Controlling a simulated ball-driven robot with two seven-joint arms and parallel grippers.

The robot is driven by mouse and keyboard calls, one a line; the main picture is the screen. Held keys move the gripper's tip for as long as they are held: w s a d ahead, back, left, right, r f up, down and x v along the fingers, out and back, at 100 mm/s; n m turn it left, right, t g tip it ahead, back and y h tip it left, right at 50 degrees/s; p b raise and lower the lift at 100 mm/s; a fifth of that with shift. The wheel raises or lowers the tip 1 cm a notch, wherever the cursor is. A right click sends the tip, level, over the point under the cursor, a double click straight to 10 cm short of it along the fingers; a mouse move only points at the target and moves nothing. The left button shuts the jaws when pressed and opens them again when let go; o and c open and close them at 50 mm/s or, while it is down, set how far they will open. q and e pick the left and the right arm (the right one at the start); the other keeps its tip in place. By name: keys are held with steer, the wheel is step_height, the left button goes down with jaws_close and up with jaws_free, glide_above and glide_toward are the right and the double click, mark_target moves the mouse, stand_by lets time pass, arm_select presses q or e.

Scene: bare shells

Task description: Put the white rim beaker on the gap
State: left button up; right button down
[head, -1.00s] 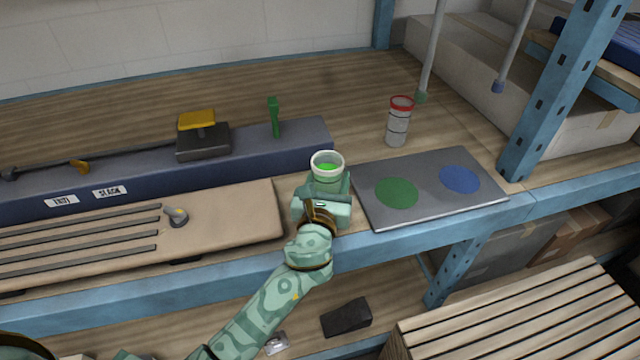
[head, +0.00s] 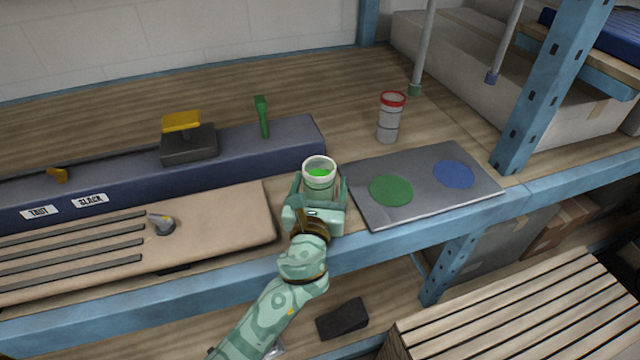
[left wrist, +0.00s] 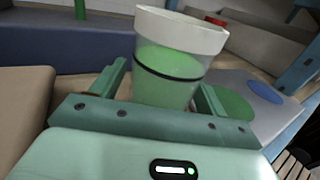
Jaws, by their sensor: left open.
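The white rim beaker (head: 319,171) is a clear cup with green contents, a dark band and a thick white rim. It stands upright between the fingers of my left gripper (head: 318,192), which is open around it. In the left wrist view the beaker (left wrist: 172,62) rises between the spread fingers (left wrist: 160,100), with space beside it. It is over the strip of shelf between the tan padded board (head: 225,222) and the grey plate (head: 425,165). Its base is hidden, so I cannot tell whether it touches the shelf. My right gripper is not in view.
A red-rimmed beaker (head: 390,118) stands behind the grey plate, which has a green disc (head: 391,190) and a blue disc (head: 453,174). A dark blue rail (head: 285,143) with a green lever (head: 262,116) runs behind the board. A blue post (head: 550,90) rises at right.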

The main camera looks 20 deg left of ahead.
arm_select(q)
steer(key=s, duration=0.3)
steer(key=s+d, duration=0.1)
steer(key=s, duration=0.7)
steer(key=shift+s+d, duration=0.2)
steer(key=shift+d, duration=0.1)
